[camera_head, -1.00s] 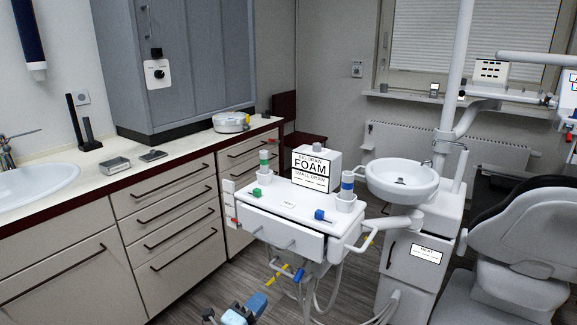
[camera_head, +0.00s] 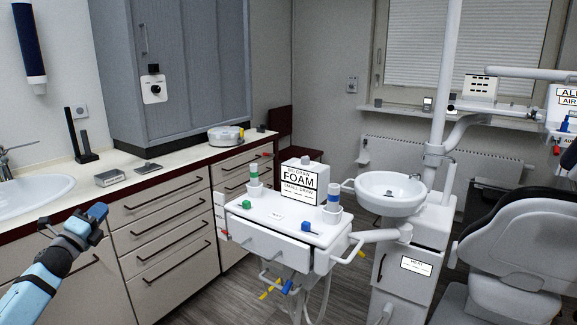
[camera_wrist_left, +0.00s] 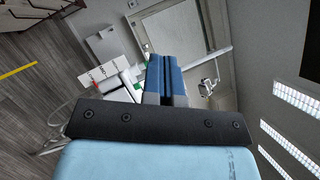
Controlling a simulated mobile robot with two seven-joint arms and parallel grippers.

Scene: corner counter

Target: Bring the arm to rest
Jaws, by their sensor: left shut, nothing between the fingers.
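My left gripper (camera_head: 97,213) shows at the lower left of the head view, on its light blue arm, in front of the cabinet drawers. Its blue fingers are shut with nothing between them. In the left wrist view the closed fingers (camera_wrist_left: 166,80) point away from the camera, with the room tilted on its side behind them. My right gripper is not in view.
A white dental cart (camera_head: 285,222) with a FOAM box (camera_head: 299,182) stands right of the gripper. The counter (camera_head: 150,172) with a sink (camera_head: 30,195) runs behind it. A white basin (camera_head: 392,190) and a dental chair (camera_head: 515,235) stand at right.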

